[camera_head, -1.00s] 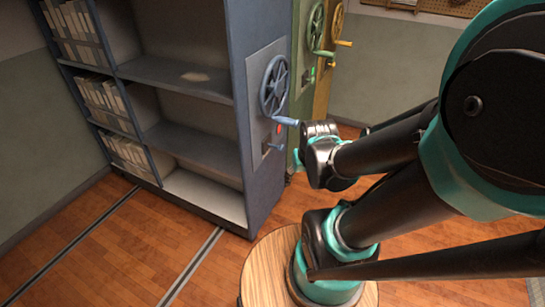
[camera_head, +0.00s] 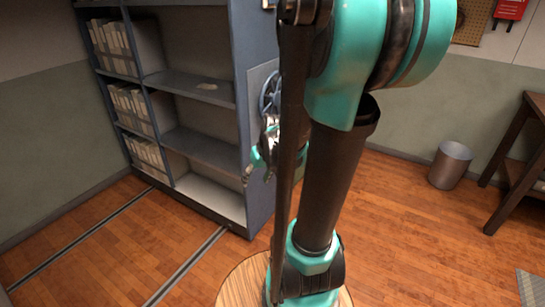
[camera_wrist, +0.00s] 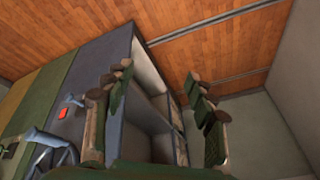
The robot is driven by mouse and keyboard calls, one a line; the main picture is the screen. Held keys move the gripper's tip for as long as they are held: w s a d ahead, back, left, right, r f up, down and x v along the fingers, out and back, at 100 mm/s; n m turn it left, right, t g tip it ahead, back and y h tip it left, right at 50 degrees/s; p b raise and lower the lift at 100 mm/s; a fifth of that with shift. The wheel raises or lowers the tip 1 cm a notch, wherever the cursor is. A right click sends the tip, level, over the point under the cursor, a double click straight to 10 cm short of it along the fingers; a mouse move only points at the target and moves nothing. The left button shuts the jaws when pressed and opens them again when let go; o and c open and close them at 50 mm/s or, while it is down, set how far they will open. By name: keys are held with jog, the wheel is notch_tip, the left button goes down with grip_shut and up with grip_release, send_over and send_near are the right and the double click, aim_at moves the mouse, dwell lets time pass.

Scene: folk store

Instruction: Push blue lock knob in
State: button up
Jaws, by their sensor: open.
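The blue shelf unit (camera_head: 258,195) stands left of centre in the head view, its end panel with the blue handwheel (camera_head: 266,92) partly behind my arm. In the wrist view, which is turned over, the handwheel (camera_wrist: 50,155) is at the lower left with a red light (camera_wrist: 70,101) beside it.
Floor rails (camera_head: 190,262) run along the wood floor at the lower left. A metal bin (camera_head: 450,165) and a wooden bench (camera_head: 525,150) stand at the right. The floor between the arm and bin is clear. Green and yellow units (camera_wrist: 40,90) adjoin the blue one.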

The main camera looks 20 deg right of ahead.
jog(key=w+d+f+n+y, duration=0.1)
jog(key=w+d, duration=0.3)
jog(key=w, duration=0.3)
jog(key=w+d+n+t+y, duration=0.1)
jog(key=w+d+y, duration=0.1)
jog(key=w+d, duration=0.35)
jog(key=w+d+f+y, duration=0.1)
jog(key=w+d, duration=0.1)
jog(key=w, duration=0.6)
jog(key=w+d+f+n+t+y, duration=0.15)
jog(key=d+f, duration=0.25)
jog(key=d, duration=0.4)
jog(key=w+d+f+n+t+y, duration=0.1)
jog(key=w+d+f+t, duration=0.2)
jog(key=d, duration=0.4)
jog(key=w+d+f+n+t+y, duration=0.1)
jog(key=w+d+f, duration=0.2)
jog(key=d+f, duration=0.35)
jog(key=shift+g, duration=0.25)
jog(key=x, duration=1)
jog(key=w+x, duration=0.1)
jog(key=x, duration=0.4)
jog(key=shift+w+r, duration=0.25)
jog(key=shift+c, duration=0.4)
grip_shut()
